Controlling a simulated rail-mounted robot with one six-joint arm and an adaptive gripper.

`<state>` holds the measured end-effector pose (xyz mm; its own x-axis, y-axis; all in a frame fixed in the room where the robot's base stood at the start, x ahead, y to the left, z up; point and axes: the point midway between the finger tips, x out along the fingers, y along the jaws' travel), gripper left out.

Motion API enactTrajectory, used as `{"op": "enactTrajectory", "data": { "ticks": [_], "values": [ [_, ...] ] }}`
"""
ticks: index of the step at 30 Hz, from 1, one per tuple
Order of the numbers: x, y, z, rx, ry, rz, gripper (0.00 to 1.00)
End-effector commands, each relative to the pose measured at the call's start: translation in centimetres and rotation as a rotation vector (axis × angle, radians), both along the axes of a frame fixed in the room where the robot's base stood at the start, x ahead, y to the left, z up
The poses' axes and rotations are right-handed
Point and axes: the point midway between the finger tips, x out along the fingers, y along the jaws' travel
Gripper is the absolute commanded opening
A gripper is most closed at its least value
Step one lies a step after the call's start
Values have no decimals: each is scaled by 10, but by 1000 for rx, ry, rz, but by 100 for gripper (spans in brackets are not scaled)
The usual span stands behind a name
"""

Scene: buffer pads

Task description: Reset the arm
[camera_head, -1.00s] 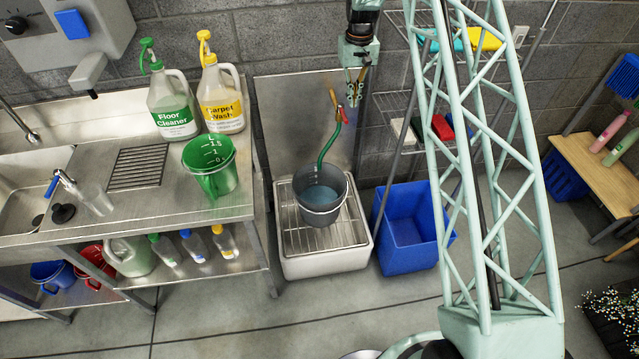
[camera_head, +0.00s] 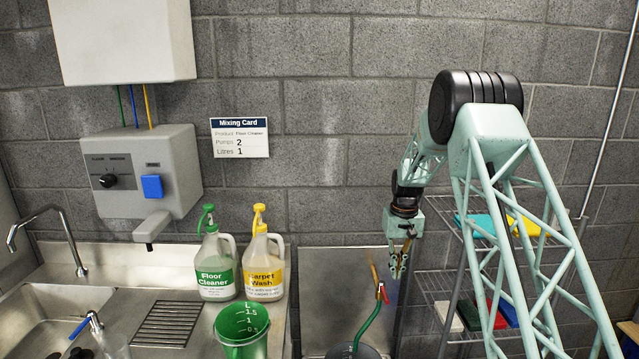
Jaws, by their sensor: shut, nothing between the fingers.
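My gripper (camera_head: 397,271) hangs pointing down at the right of the middle, shut and empty. It shows just right of and slightly above the red tap handle (camera_head: 384,294) on the wall, apart from it as far as I can tell. My pale green arm comes up from the lower right, bends at a black joint high on the right, and comes down to the gripper.
A green hose (camera_head: 367,326) runs down from the tap to a grey bucket (camera_head: 352,351), cut by the lower edge. A wire rack (camera_head: 437,283) stands behind my arm. At left are the green measuring jug (camera_head: 242,338), floor cleaner (camera_head: 214,266) and carpet wash (camera_head: 263,270).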

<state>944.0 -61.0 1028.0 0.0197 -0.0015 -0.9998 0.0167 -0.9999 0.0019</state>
Motion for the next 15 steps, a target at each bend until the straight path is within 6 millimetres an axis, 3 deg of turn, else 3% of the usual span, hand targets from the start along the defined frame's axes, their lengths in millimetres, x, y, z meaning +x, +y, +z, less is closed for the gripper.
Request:
{"op": "enactTrajectory", "data": {
  "ticks": [15],
  "values": [
    [-49,11,94,-2,-41,-1,0]
  ]
}}
